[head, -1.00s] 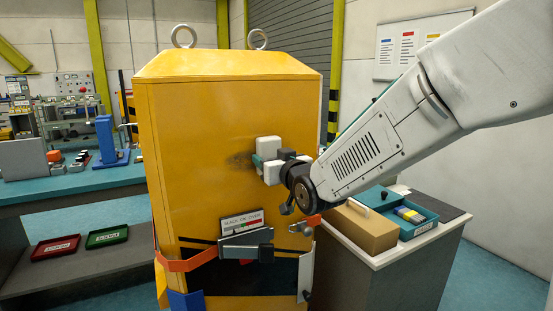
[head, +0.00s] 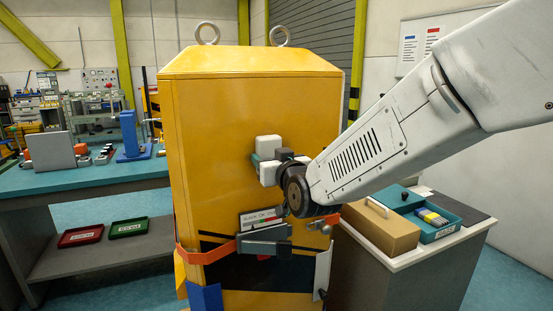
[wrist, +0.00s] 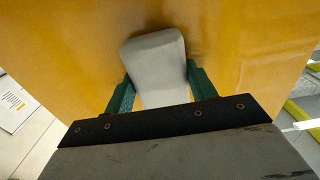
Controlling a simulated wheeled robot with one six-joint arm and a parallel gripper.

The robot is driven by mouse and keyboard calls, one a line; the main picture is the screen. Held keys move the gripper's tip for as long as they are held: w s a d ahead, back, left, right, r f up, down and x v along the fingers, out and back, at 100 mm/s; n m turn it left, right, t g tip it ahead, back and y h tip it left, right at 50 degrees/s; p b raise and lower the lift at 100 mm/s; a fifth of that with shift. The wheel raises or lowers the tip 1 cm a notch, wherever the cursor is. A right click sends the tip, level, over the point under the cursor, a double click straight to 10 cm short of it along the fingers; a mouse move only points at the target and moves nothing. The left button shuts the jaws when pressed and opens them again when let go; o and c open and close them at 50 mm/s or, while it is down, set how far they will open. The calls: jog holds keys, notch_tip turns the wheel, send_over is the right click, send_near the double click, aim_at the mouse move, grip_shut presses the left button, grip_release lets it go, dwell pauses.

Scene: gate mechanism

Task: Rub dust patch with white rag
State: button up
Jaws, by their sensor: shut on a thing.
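My gripper (head: 262,159) is shut on the white rag (head: 268,143), at the front face of the yellow cabinet (head: 215,125). In the wrist view the rag (wrist: 155,62) is a pale, rounded block between the green fingers (wrist: 160,88), with its far end against or very close to the yellow panel (wrist: 70,55). In the head view its white parts show above and below the teal finger. The dust patch does not show clearly now; the rag and gripper cover the spot where the dark smudge was. I cannot tell whether any dust is left beneath.
Below my gripper, a grey latch (head: 265,242) and a small sign stick out from the cabinet. An orange bar (head: 208,255) crosses its lower left. At right, a side table holds a tan box (head: 378,228) and a teal tray (head: 440,232). The upper panel is clear.

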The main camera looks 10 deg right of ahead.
aim_at(243, 157)
jog(key=shift+s+a, duration=0.25)
jog(key=shift+a, duration=0.7)
jog(key=shift+s+a, duration=0.25)
jog(key=shift+a, duration=0.7)
jog(key=shift+s+a, duration=0.25)
jog(key=shift+a, duration=0.7)
jog(key=shift+s, duration=0.15)
jog(key=shift+s, duration=0.25)
jog(key=shift+v, duration=2.6)
jog(key=shift+d, duration=0.15)
jog(key=v, duration=0.3)
jog(key=shift+w, duration=0.15)
